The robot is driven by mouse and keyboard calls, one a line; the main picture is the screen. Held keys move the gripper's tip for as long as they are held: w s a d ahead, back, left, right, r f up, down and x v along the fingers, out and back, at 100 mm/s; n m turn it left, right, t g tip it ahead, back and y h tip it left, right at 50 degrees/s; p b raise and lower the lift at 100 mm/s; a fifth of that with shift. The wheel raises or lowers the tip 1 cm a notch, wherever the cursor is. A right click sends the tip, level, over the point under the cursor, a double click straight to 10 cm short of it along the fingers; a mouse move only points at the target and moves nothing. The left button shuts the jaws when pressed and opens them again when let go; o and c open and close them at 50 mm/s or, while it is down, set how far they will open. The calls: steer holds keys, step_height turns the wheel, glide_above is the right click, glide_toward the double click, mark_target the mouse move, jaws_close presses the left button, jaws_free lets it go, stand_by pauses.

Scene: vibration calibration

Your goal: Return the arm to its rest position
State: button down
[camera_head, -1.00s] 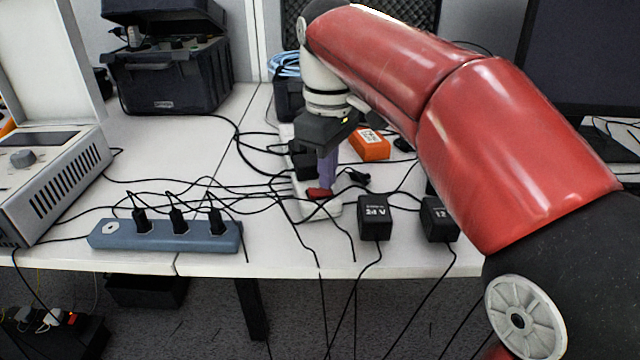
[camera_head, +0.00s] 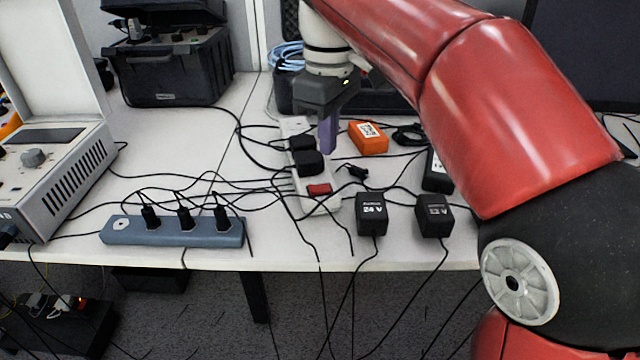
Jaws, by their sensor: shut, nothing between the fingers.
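My red arm reaches in from the right side of the view. My gripper (camera_head: 327,145) points down above the white power strip (camera_head: 326,206) and is shut, with nothing held. The strip carries black plugs (camera_head: 307,161) and a red switch (camera_head: 319,189). The gripper's fingers are above the table, in front of the strip's far part; the exact gap cannot be told.
A blue-grey power strip (camera_head: 130,231) with several plugs lies at the front left. Two black adapters (camera_head: 371,214) (camera_head: 434,215) stand at the front right. An orange box (camera_head: 368,138) is behind. Loose cables cross the table. A grey instrument (camera_head: 62,175) stands at left.

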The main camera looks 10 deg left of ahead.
steer(key=d+m, duration=0.1)
steer(key=d, duration=0.2)
steer(key=s+d+m, duration=0.1)
steer(key=d, duration=0.2)
steer(key=d+m+t, duration=0.1)
steer(key=d, duration=0.2)
steer(key=shift+s+d+f+m+y, duration=0.1)
steer(key=shift+s+f+m+y, duration=0.2)
steer(key=shift+s+f, duration=0.1)
steer(key=s+d+f+m, duration=0.1)
steer(key=d, duration=0.1)
steer(key=s+d+m+t, duration=0.1)
steer(key=d, duration=0.1)
steer(key=s+d+f+m, duration=0.1)
steer(key=d, duration=0.2)
steer(key=shift+s+d+f+m+t, duration=0.1)
steer(key=shift+s+f+m+t, duration=0.1)
steer(key=shift+f+m+t, duration=0.15)
steer(key=s+d+f+m+t, duration=0.3)
steer(key=s+d+f+m, duration=0.4)
steer(key=s+d+f, duration=0.2)
step_height(320, 180, down, 2)
steer(key=shift+s+d, duration=0.3)
